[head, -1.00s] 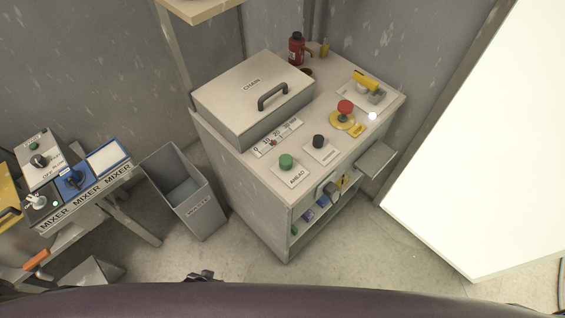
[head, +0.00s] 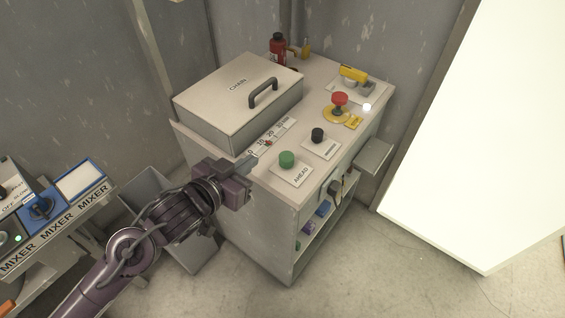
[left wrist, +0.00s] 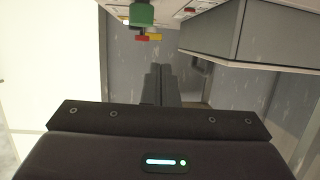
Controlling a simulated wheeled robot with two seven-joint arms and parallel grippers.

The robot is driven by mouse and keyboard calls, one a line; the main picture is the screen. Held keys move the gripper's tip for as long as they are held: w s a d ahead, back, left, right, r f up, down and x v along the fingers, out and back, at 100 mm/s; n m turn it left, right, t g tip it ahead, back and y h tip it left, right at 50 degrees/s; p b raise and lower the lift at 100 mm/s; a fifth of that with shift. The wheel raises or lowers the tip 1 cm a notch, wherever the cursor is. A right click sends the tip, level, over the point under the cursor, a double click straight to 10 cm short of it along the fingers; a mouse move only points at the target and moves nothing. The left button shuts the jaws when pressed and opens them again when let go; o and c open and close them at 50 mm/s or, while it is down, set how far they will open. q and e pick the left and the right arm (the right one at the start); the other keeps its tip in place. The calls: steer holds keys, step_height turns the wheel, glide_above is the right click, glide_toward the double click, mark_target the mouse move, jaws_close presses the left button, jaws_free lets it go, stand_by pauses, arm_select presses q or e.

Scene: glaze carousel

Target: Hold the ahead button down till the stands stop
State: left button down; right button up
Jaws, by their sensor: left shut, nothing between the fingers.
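The green AHEAD button (head: 287,159) stands on its white plate on top of the cabinet, near the front left edge. It also shows in the left wrist view (left wrist: 141,14), at the top, just beyond the fingertips and to their left. My left gripper (head: 252,161) is shut and empty. Its fingertips are a short way left of the button in the head view, apart from it. The closed fingers also show in the left wrist view (left wrist: 161,84). My right gripper and the stands are not in view.
A black button (head: 318,134) sits just beyond the green one, and a red mushroom button (head: 339,99) on a yellow base further back. The CHAIN box (head: 238,103) with a handle takes up the cabinet's left side. A MIXER panel (head: 42,207) stands at far left.

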arm_select(q)
steer(key=d+r, duration=0.1)
steer(key=s+d+r+h, duration=0.1)
steer(key=shift+s+r+m+h, duration=0.25)
steer(key=shift+r+m+h, duration=0.05)
steer(key=shift+m, duration=0.1)
glide_above(283, 160)
step_height(283, 160, down, 2)
steer(key=shift+f, duration=0.1)
step_height(283, 160, down, 3)
steer(key=shift+w+d+r, duration=0.1)
steer(key=shift+r, duration=0.05)
steer(key=shift+f, duration=0.85)
